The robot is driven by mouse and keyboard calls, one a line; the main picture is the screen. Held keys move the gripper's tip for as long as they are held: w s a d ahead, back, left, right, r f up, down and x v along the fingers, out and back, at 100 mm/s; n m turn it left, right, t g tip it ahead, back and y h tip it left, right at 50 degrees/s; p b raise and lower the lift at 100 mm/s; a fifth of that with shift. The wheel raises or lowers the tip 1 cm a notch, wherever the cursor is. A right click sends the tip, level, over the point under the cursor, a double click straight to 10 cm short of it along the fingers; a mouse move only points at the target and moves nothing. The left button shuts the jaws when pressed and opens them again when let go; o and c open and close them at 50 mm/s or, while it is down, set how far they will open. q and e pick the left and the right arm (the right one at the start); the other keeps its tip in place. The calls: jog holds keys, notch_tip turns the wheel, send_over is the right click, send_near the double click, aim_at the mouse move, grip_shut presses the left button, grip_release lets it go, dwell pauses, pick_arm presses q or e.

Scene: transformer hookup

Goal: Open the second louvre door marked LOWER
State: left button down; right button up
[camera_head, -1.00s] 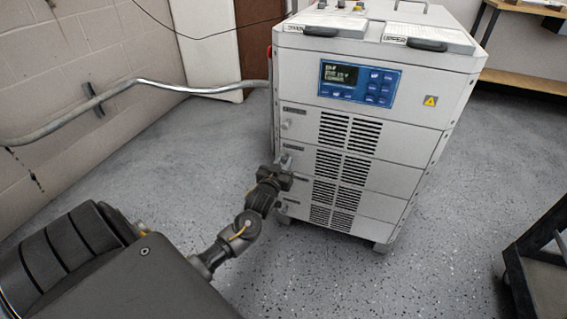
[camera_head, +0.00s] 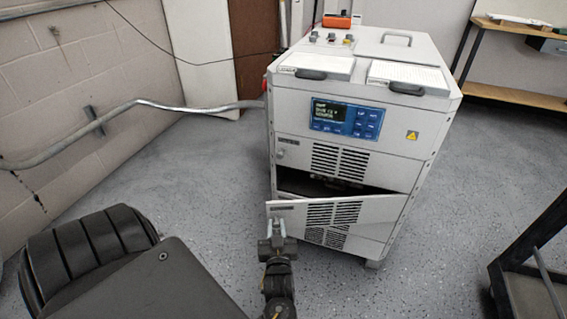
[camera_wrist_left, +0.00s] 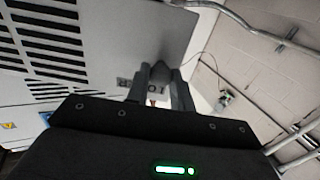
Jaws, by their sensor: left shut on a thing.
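The cabinet (camera_head: 345,103) stands in the middle of the head view, with louvre doors stacked on its front. The second louvre door (camera_head: 296,217) is swung outward at its left side, and a dark gap (camera_head: 305,186) shows above and behind it. My left gripper (camera_head: 275,228) is at the door's left end. In the left wrist view my left gripper (camera_wrist_left: 158,82) is shut on the door's knob (camera_wrist_left: 159,72), beside a partly hidden, upside-down label (camera_wrist_left: 135,86) on the door panel (camera_wrist_left: 140,30). My right gripper is not in view.
The first louvre door (camera_head: 290,154) above is shut. A metal pipe rail (camera_head: 195,107) runs along the block wall at left. A dark cart (camera_head: 510,285) stands at lower right and a shelf bench (camera_head: 515,97) at back right. Speckled floor is clear around the cabinet.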

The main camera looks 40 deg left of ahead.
pick_arm(q)
jog(key=shift+w+d, duration=0.1)
jog(key=c, duration=1.3)
grip_release()
jog(key=shift+o, duration=0.3)
jog(key=shift+a, duration=0.2)
